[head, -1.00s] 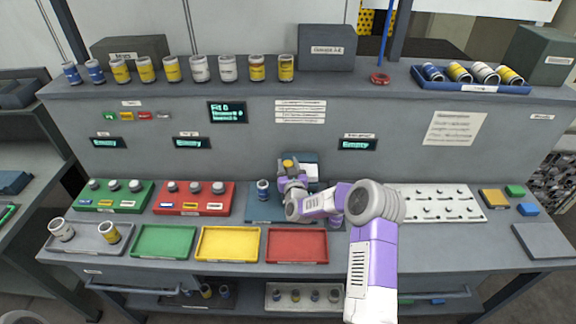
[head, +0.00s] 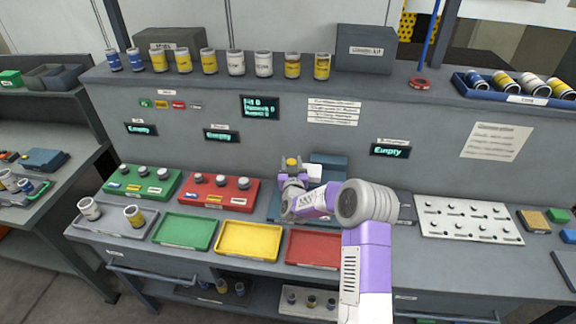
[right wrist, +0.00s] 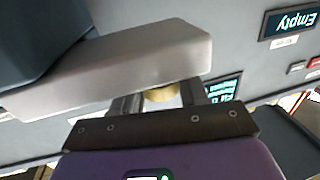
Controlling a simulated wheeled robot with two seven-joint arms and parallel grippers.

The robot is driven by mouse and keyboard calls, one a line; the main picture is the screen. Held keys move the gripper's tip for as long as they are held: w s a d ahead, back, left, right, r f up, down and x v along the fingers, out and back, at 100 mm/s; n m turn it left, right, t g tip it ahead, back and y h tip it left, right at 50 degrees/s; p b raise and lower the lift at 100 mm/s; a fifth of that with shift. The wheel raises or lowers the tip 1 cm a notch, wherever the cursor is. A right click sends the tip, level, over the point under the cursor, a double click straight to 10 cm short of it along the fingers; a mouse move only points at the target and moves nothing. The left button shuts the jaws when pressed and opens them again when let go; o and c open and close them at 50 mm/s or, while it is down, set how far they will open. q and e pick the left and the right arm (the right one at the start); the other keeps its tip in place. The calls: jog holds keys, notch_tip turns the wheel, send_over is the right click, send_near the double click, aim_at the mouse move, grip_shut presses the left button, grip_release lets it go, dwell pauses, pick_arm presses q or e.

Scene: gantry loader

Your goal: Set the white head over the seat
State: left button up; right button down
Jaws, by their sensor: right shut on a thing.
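My right gripper (head: 292,177) is over the teal machine base (head: 276,212) at the middle of the bench, with its arm coming from the lower right. It is shut on a yellow, knob-like part (head: 291,162), which also shows between the fingers in the right wrist view (right wrist: 160,94). A pale bar (right wrist: 135,65), apparently the white head, lies just beyond the fingers there. The seat is not clearly visible; my gripper and forearm cover that area. A teal block (head: 328,165) stands behind. My left gripper is out of view.
Green (head: 185,232), yellow (head: 248,241) and red (head: 312,247) trays line the front edge. A red rack (head: 250,202) with knobs stands left of the base, and a white peg board (head: 468,219) stands right. Cans line the upper shelf (head: 205,87).

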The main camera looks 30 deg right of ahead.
jog(key=shift+w+a, duration=0.1)
jog(key=shift+a, duration=0.05)
jog(key=c, duration=0.7)
grip_release()
jog(key=shift+a, duration=0.1)
jog(key=shift+b+v, duration=0.3)
jog(key=shift+v, duration=3.45)
